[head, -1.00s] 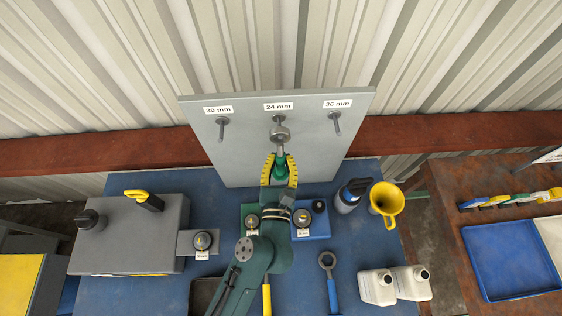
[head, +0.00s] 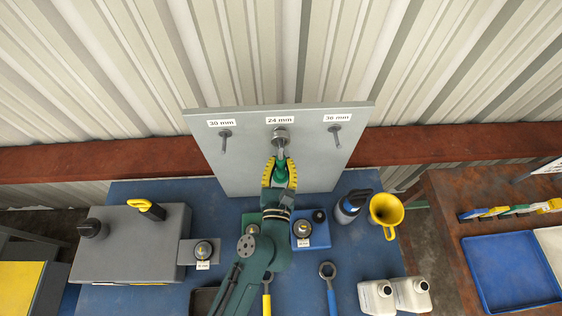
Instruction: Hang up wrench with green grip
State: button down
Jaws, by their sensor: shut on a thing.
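My gripper (head: 280,174), with yellow-edged fingers, is shut on the green grip of the wrench (head: 281,158). The wrench points up toward the grey board (head: 235,165). Its ring head is at the middle peg (head: 279,131), under the "24 mm" label (head: 280,120). I cannot tell whether the ring is around the peg or in front of it. The left peg (head: 226,136) under "30 mm" and the right peg (head: 335,133) under "36 mm" are bare.
A wrench with a blue grip (head: 331,297) and one with a yellow grip (head: 267,303) lie on the blue table (head: 160,300).

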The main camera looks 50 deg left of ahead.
dwell(0.3)
jog(key=shift+f+b, duration=0.35)
jog(key=shift+f, duration=0.1)
jog(key=c, duration=1)
grip_release()
jog(key=shift+o, duration=0.5)
jog(key=shift+f, duration=0.1)
jog(key=v, duration=1.2)
